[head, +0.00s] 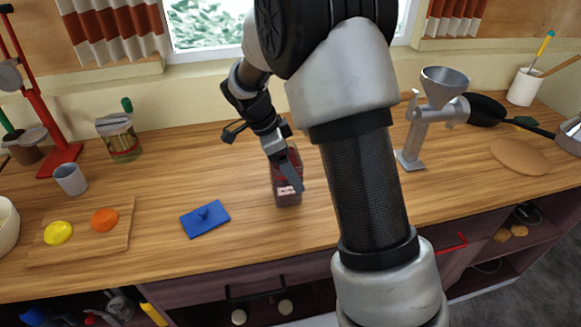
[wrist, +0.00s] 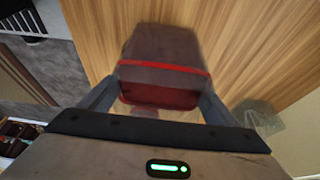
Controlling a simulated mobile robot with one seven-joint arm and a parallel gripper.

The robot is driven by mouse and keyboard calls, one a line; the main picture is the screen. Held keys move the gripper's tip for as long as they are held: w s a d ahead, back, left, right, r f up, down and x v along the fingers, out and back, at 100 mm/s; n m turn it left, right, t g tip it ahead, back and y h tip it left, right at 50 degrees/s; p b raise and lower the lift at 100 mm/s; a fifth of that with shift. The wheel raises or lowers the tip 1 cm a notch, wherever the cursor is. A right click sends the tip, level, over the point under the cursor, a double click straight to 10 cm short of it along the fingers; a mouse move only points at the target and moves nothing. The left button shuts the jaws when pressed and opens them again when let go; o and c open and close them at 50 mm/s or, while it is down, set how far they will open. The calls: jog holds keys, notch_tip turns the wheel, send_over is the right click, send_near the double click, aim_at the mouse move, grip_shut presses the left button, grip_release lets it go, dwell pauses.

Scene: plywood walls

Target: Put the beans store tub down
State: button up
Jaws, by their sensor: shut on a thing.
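The beans store tub (head: 287,192) is a clear, dark-filled container with red on it and a pale label, upright at the middle of the wooden counter. My gripper (head: 287,170) is shut on it from above and behind. In the wrist view the tub (wrist: 163,62) sits between both fingers of my gripper (wrist: 158,98), with a red band across it. Its base is at or just above the counter; I cannot tell if it touches. My arm hides part of the counter right of it.
A cutting board (head: 80,245) with yellow and orange items is further left. A metal grinder (head: 420,125) stands right of my arm. A jar (head: 120,138) stands at the back left. Counter around the tub is clear.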

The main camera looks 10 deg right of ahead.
jog(key=shift+f, duration=0.15)
jog(key=o, duration=1.6)
jog(key=shift+o, duration=0.2)
jog(key=v, duration=1.2)
jog(key=s+d+r+n+t+y, duration=0.35)
jog(key=s+r+n, duration=0.55)
jog(key=s, duration=0.5)
jog(key=s+d+f+n+t+y, duration=0.1)
jog(key=s+n+t, duration=0.1)
jog(key=s+n, duration=0.7)
jog(key=shift+s, duration=1)
jog(key=shift+d, duration=0.1)
